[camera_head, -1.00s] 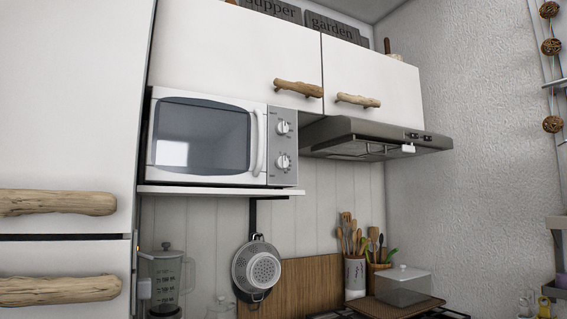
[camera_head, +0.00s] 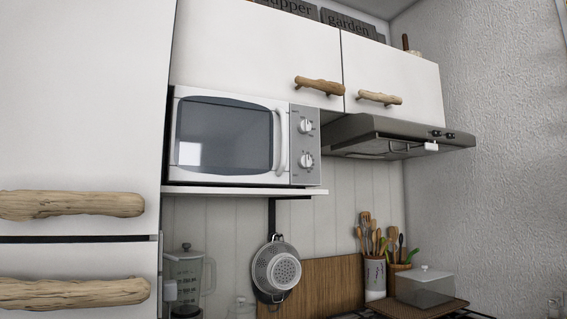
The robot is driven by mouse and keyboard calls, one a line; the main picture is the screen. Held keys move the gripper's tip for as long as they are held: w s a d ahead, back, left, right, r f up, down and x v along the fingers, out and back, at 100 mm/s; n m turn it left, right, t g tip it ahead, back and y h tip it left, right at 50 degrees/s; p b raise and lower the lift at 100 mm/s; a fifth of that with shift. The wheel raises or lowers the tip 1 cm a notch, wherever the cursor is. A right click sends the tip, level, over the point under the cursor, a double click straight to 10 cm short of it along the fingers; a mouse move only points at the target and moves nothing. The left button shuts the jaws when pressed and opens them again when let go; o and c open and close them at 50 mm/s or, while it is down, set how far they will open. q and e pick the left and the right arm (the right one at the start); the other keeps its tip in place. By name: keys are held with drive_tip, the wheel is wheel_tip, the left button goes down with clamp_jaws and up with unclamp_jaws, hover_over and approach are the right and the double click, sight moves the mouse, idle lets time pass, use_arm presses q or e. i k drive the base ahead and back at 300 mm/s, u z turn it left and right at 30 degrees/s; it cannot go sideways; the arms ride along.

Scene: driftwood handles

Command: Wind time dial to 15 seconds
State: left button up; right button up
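The white microwave (camera_head: 236,138) sits on a white shelf under the wall cabinets, with its dark-windowed door shut. Its grey control panel (camera_head: 305,142) is on the right side and carries two round white dials. The upper dial (camera_head: 306,127) and the lower dial (camera_head: 306,161) both show small markings around them, too small to read. I cannot tell which one is the time dial or what it is set to. Neither of my grippers shows in the head view.
White cabinets with driftwood handles (camera_head: 320,86) are above the microwave. A range hood (camera_head: 395,137) is at its right. A tall white unit with driftwood handles (camera_head: 70,205) stands close at the left. A colander (camera_head: 277,271) and a utensil pot (camera_head: 375,279) are below.

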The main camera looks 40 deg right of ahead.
sight(305, 161)
drive_tip(key=i, duration=0.4)
drive_tip(key=z, duration=0.85)
